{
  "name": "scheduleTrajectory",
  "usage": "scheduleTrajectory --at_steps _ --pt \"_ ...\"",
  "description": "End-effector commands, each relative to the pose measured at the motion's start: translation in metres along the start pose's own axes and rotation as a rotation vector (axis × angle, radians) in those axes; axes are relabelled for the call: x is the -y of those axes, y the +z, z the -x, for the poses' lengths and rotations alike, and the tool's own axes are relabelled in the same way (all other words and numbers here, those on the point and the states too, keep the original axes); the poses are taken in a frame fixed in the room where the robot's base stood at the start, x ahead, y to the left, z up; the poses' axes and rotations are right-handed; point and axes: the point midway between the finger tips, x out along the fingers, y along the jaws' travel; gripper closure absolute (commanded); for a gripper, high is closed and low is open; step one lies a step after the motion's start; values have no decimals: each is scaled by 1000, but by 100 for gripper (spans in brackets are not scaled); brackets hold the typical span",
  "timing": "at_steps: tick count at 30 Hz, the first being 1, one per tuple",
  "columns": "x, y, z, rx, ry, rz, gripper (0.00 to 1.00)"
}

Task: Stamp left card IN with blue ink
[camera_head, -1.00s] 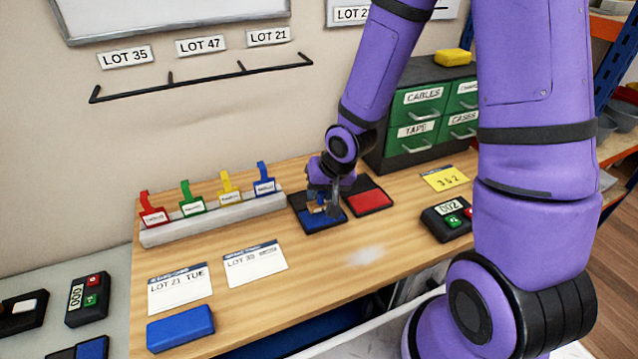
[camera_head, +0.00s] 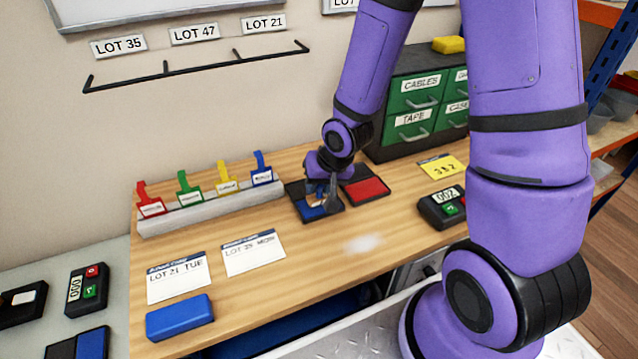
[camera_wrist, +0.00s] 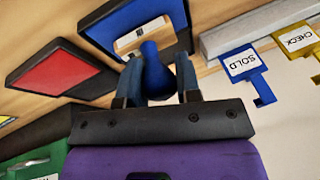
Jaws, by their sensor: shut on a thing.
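My gripper (camera_head: 324,195) is over the blue ink pad (camera_head: 313,212). In the wrist view my gripper (camera_wrist: 157,78) is shut on the blue handle of a stamp (camera_wrist: 143,36) with a wooden base and a white label. The stamp is at the blue pad (camera_wrist: 108,27); its underside is hidden, so I cannot tell whether it touches. The left card (camera_head: 179,277), reading LOT 21 TUE, lies flat on the table. The right card (camera_head: 253,253) lies beside it.
A red ink pad (camera_head: 366,190) is right of the blue one. A rack (camera_head: 210,209) with coloured tags stands behind the cards. A blue block (camera_head: 180,318) lies in front of the left card. A keypad device (camera_head: 440,210) and green drawers (camera_head: 410,100) are at right.

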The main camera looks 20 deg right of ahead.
Motion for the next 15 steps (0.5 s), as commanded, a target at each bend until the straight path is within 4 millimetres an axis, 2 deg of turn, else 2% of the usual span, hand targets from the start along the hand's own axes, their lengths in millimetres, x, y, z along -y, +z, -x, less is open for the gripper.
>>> scheduleTrajectory --at_steps 15 --pt "-1 1 -4 0 -1 0 84"
